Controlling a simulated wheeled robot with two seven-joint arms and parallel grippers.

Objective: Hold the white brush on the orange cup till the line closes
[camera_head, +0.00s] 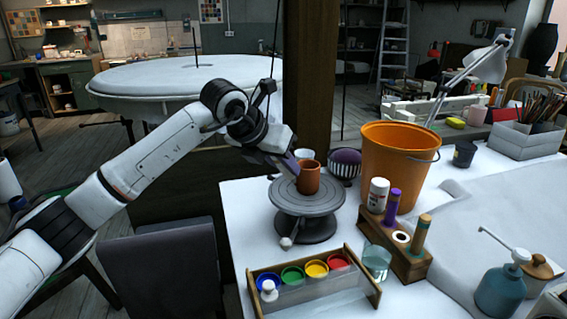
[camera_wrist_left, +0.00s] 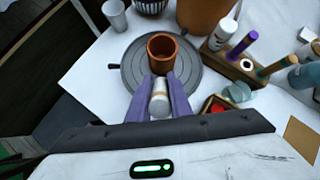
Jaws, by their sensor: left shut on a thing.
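The orange cup (camera_head: 308,177) stands upright on the round grey turntable (camera_head: 307,203). In the left wrist view the cup (camera_wrist_left: 162,47) is just beyond my fingertips, near the middle of the turntable (camera_wrist_left: 193,70). My left gripper (camera_wrist_left: 160,88) is shut on the white brush (camera_wrist_left: 158,108), whose pale body lies between the purple fingers. In the head view my left gripper (camera_head: 288,164) is at the cup's left and far side. The brush tip is hidden, so I cannot tell whether it touches the cup. No painted line can be made out. My right gripper is out of view.
A wooden rack (camera_head: 412,262) with bottles stands right of the turntable, before a large orange bucket (camera_head: 392,155). A tray of paint pots (camera_head: 310,285) and a clear glass (camera_head: 377,262) are in front. A striped pot (camera_head: 345,165) stands behind.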

